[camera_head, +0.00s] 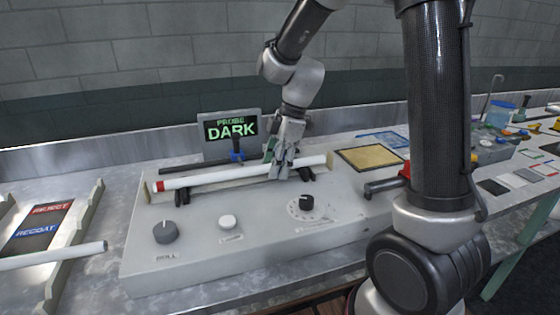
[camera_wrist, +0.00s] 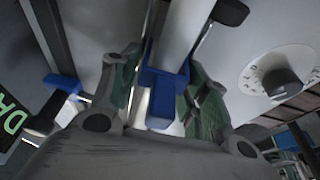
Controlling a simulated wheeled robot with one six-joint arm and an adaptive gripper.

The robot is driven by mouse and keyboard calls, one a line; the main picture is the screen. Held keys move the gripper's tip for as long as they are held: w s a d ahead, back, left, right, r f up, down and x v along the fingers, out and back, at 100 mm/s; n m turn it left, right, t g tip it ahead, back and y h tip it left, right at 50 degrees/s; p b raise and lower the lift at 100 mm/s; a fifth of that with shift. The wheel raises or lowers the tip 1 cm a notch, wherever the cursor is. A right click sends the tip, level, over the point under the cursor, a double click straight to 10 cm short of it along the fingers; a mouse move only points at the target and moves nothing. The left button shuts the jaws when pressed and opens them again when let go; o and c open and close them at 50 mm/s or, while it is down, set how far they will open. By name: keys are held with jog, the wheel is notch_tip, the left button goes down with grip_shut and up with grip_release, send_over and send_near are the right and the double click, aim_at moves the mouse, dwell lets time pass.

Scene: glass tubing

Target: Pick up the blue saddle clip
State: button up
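The blue saddle clip (camera_wrist: 165,95) sits at the white tube in the wrist view, between the two fingers of my gripper (camera_wrist: 163,85). The fingers have green pads and stand on either side of the clip. A narrow gap shows on its left; contact on the right is unclear. In the head view my gripper (camera_head: 280,160) points down over the white tube (camera_head: 225,178), near the tube's right part. There the clip is hidden by the fingers. The tube has a red end at the left and rests on dark supports.
A second blue piece (camera_head: 237,155) sits on the dark rail behind the tube, below the display (camera_head: 232,128) reading "PROBE DARK". Knobs (camera_head: 165,232) stand on the console front. A tan pad (camera_head: 371,158) lies right, and a reject/recoat rack (camera_head: 45,225) stands left.

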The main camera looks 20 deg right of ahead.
jog(key=shift+c, duration=1.2)
jog(key=shift+r, duration=0.15)
